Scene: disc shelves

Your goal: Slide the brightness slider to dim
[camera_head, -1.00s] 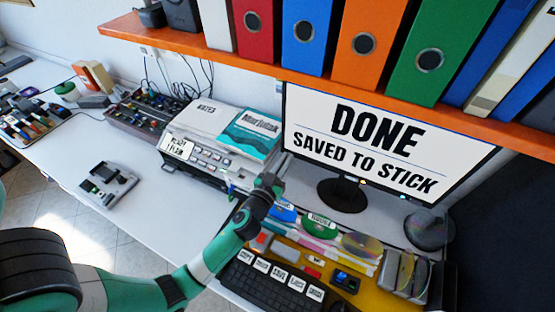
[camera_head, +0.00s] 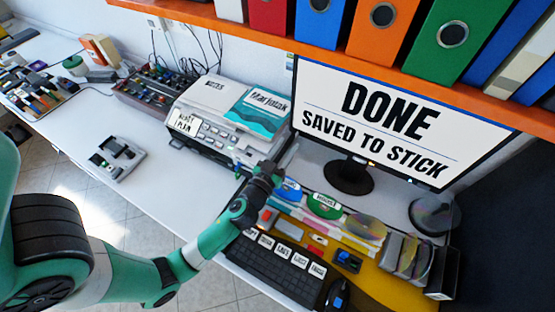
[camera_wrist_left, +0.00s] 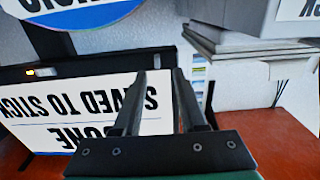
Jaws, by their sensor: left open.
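I cannot make out a brightness slider for certain. A dark control panel with many small knobs (camera_head: 155,88) stands at the back left, its details too small to read. A grey device with dark parts (camera_head: 117,158) lies on the white table; its controls are not clear. The monitor (camera_head: 385,125) reads "DONE SAVED TO STICK" and appears upside down in the wrist view (camera_wrist_left: 90,108). My left gripper (camera_head: 288,153) is above the desk between the printer and the monitor. Its jaws (camera_wrist_left: 158,75) are apart and empty. My right gripper is not in view.
A white printer-like machine (camera_head: 207,122) stands left of my left gripper. Discs, including a green one (camera_head: 323,206), lie behind the black keyboard (camera_head: 275,270). An orange shelf (camera_head: 270,45) with binders overhangs the back. White table (camera_head: 165,165) is clear before the printer.

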